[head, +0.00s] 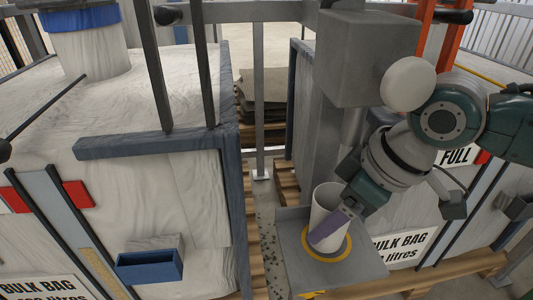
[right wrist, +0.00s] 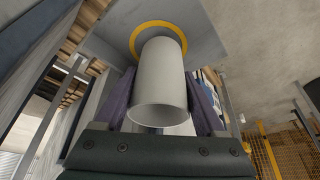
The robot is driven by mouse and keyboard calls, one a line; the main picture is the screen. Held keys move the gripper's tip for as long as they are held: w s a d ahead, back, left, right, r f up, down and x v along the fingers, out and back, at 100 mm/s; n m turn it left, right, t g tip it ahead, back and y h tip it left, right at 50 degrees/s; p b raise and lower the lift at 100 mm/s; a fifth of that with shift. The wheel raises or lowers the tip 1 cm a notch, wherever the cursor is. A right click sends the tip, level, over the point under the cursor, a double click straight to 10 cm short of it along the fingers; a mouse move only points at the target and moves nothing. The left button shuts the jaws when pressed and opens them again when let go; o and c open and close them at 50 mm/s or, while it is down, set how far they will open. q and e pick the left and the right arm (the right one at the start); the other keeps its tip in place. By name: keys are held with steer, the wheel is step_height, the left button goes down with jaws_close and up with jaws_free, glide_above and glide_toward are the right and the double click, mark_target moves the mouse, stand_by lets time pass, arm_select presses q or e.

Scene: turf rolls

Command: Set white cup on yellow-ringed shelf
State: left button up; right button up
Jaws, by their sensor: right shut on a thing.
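The white cup (head: 322,202) is held between the purple fingers of my right gripper (head: 331,226). In the right wrist view the cup (right wrist: 158,82) sits between both fingers (right wrist: 158,110), with its rim toward the camera. The grey shelf (head: 291,238) carries a yellow ring (head: 328,259). In the head view the cup's lower end lies within the ring's outline. In the right wrist view the ring (right wrist: 136,42) shows around the cup's far end. I cannot tell whether the cup's base touches the shelf. My left gripper is not in view.
Large white bulk bags (head: 190,185) stand on both sides, on wooden pallets (head: 400,287). A grey post (head: 318,155) rises behind the shelf. A blue tray (head: 150,266) is fixed to the left bag's front. A narrow gap separates the left bag from the shelf.

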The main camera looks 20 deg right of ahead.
steer(key=shift+s+d+f, duration=0.15)
steer(key=shift+s+f, duration=0.1)
steer(key=o, duration=1.4)
steer(key=shift+f, duration=0.15)
